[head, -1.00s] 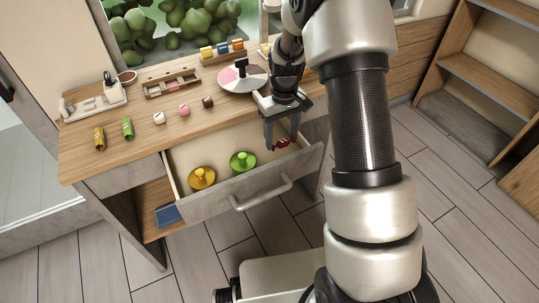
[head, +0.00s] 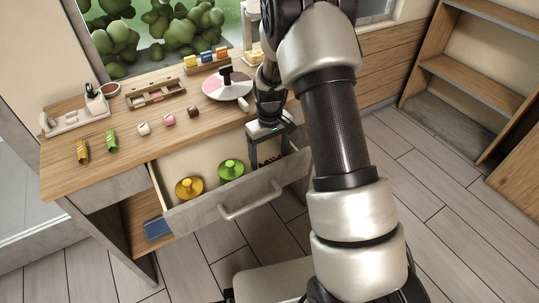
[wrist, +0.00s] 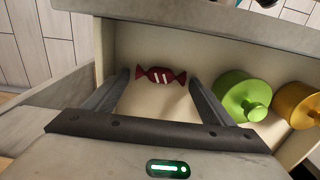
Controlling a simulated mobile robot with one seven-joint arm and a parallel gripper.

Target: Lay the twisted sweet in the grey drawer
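The drawer is pulled open below the counter in the head view (head: 240,198). My gripper (wrist: 160,82) is open, with its fingers apart on either side of the sweet and a gap to each. In the head view my gripper (head: 268,157) reaches down into the right part of the drawer, and the sweet is mostly hidden there.
A yellow knobbed piece (head: 189,188) and a green one (head: 231,169) stand in the drawer, left of my gripper. The wooden counter (head: 130,165) above holds small sweets, wooden trays and a pink-and-white round plate (head: 222,88). The drawer's front wall and handle (head: 250,205) stand nearby.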

